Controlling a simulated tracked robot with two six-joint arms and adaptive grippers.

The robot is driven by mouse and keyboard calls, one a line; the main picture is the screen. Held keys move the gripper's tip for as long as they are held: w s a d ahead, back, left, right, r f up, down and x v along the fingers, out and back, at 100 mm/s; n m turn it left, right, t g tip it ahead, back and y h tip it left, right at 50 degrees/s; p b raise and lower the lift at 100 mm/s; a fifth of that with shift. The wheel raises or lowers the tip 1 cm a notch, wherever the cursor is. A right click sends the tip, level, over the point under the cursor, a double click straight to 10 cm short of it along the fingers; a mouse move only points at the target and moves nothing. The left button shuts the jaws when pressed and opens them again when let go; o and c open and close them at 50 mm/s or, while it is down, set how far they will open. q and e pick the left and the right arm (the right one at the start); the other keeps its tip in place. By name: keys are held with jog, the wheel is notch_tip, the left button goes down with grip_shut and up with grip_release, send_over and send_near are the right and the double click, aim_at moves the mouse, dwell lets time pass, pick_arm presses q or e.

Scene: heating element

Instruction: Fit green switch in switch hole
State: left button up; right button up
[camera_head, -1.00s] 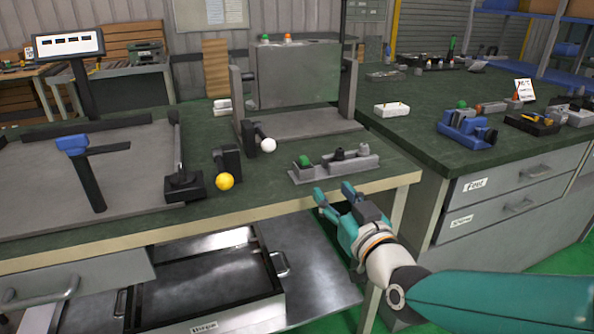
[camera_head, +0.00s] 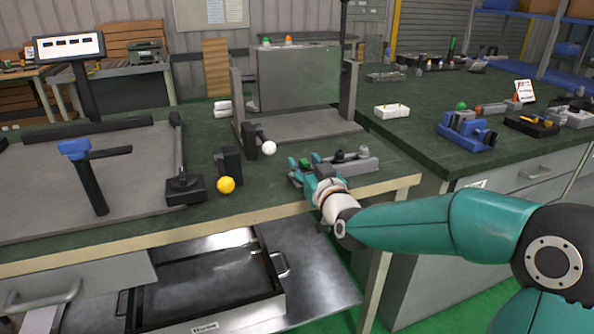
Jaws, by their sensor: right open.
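The green switch (camera_head: 304,162) sits in the left end of a small grey holder (camera_head: 366,164) on the near workbench. My right gripper (camera_head: 305,165) is open at this end of the holder, with its fingers around or just beside the switch. The gripper partly hides the switch and the holder's left part, so I cannot tell whether they touch. A grey metal box (camera_head: 298,78) on a stand has a small green part (camera_head: 265,41) and an orange part (camera_head: 288,38) on top. I cannot make out a switch hole. My left gripper is not in view.
A black lever with a white ball (camera_head: 269,147) and another with a yellow ball (camera_head: 226,185) stand left of my gripper. A blue-handled fixture (camera_head: 74,147) is farther left. An open drawer (camera_head: 205,300) juts out below the bench. Blue clamps (camera_head: 466,131) lie on the right bench.

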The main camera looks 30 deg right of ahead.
jog(key=shift+w+d, duration=0.15)
jog(key=shift+w, duration=0.4)
grip_shut()
jog(key=shift+r, duration=0.1)
